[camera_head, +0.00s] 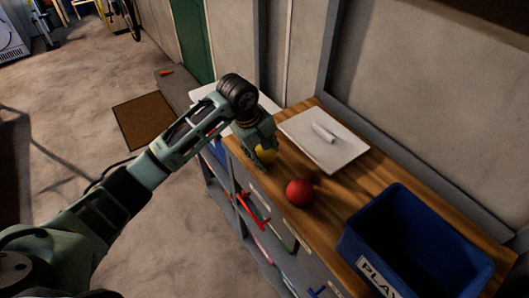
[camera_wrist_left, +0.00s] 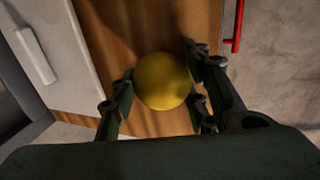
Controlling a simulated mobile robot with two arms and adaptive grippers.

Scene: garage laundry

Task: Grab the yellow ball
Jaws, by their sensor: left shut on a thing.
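The yellow ball (camera_head: 266,154) is at the far left part of the wooden workbench top, mostly hidden by my left gripper (camera_head: 262,160) in the head view. In the left wrist view the yellow ball (camera_wrist_left: 162,81) sits between the fingers of my left gripper (camera_wrist_left: 160,92), with fingers on both sides of it. The left gripper is shut on the ball, just over the wooden surface. I cannot tell whether the ball still touches the wood. My right gripper is not in view.
A red ball (camera_head: 300,192) lies on the workbench (camera_head: 336,191) near its front edge. A blue bin (camera_head: 352,242) stands at the right. A white tray (camera_head: 345,150) with a white object (camera_head: 323,133) lies behind.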

